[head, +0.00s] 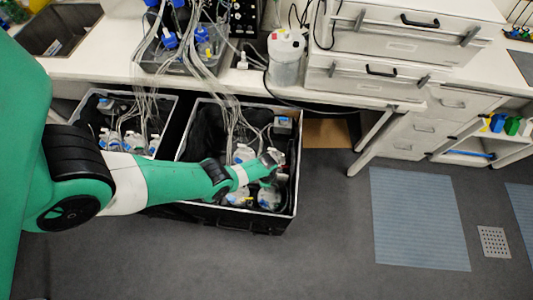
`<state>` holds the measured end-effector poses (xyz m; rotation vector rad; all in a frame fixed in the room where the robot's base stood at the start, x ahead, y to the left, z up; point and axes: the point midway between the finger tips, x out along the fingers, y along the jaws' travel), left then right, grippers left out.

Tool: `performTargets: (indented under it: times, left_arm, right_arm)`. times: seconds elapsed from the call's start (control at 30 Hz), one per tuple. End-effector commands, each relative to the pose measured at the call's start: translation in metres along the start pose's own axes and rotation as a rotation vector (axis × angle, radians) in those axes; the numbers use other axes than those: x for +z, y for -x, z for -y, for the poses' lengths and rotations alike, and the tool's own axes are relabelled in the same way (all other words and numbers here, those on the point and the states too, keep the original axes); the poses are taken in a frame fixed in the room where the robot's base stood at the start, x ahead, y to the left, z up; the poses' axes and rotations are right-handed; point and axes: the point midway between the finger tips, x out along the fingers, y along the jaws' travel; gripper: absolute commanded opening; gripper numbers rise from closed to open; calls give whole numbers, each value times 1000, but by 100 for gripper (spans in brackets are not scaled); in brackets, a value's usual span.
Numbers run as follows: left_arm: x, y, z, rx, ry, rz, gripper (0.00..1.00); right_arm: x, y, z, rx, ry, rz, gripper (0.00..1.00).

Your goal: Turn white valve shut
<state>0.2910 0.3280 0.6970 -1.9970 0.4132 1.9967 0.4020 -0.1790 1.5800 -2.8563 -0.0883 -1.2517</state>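My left arm reaches in from the left, over two open black crates on the floor. My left gripper (272,158) is over the right-hand crate (228,223), near its right wall and among white-capped bottles and tubing. It is too small to tell whether its fingers are open or shut, or whether they touch anything. One white-capped bottle (243,153) stands just left of it, and another (268,198) is below it. I cannot make out the white valve clearly among the white fittings; my arm covers part of the crate. My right gripper is not in view.
The left-hand crate (98,95) also holds bottles. Clear tubes run up from the crates to a grey bin (180,65) on the white bench (105,65). A white container (286,58) and drawer units (405,35) stand right of it. The floor at front right is clear.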

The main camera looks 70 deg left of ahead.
Motion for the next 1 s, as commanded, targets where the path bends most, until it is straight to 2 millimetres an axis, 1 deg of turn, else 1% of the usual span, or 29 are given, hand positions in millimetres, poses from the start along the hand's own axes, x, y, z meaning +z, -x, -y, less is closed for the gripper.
performTargets:
  times: [0.47, 0.5, 0.63, 0.87, 1.0]
  left_arm:
    - [0, 0, 0, 0, -13, 0, 0]
    - [0, 0, 0, 0, -13, 0, 24]
    - [0, 0, 0, 0, -12, 0, 48]
    - [0, 0, 0, 0, -9, 0, 48]
    - [0, 0, 0, 0, 50, 0, 48]
  right_arm:
    - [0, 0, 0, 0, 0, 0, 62]
    - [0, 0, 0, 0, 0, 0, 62]
    - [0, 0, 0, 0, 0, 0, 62]
    - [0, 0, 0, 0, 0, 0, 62]
    - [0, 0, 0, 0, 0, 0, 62]
